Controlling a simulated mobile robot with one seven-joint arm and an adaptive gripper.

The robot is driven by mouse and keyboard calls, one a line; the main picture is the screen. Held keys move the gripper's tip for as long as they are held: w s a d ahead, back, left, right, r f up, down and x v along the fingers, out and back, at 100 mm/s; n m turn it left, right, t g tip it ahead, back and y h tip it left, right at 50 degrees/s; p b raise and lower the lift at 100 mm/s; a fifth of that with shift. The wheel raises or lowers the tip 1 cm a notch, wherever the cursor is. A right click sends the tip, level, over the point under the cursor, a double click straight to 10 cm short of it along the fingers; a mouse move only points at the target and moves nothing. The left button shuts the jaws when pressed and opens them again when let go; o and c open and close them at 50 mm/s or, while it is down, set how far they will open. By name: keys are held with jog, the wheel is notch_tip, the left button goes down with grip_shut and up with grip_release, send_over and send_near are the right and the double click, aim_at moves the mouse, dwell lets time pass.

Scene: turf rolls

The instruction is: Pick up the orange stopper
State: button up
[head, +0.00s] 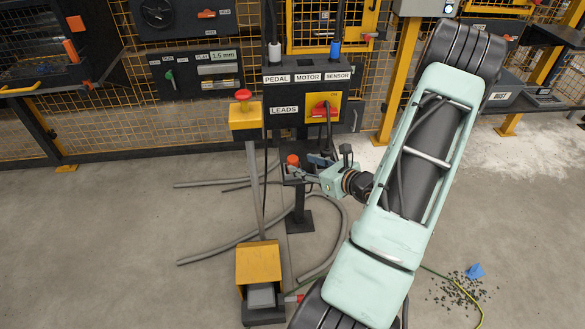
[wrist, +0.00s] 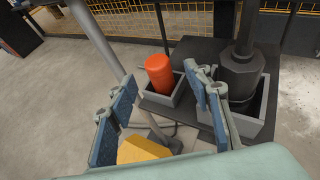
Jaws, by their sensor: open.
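The orange stopper (wrist: 159,72) stands upright in a small grey open box in the wrist view. In the head view it shows as a small orange-red cylinder (head: 293,160) just left of my gripper (head: 318,168). In the wrist view my gripper (wrist: 165,105) is open, with blue pads on both fingers. The stopper lies beyond the fingertips, seen through the gap between them, and no finger touches it. The bottom of the stopper is hidden inside the box.
Right of the stopper, a dark cylindrical part (wrist: 240,75) stands in a second grey box. A grey post with a yellow emergency-stop box (head: 245,115) stands to the left, above a yellow pedal housing (head: 258,262). The labelled control box (head: 285,88) is behind. Grey hoses lie on the floor.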

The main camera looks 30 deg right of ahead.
aim_at(296, 161)
jog(key=b+x, duration=0.1)
jog(key=x, duration=0.4)
jog(key=shift+w+a+b, duration=0.2)
jog(key=shift+w+b, duration=0.15)
jog(key=shift+w, duration=0.05)
jog(key=shift+r, duration=0.1)
jog(key=shift+c, duration=0.2)
jog(key=c, duration=1.1)
jog(key=shift+r, duration=0.1)
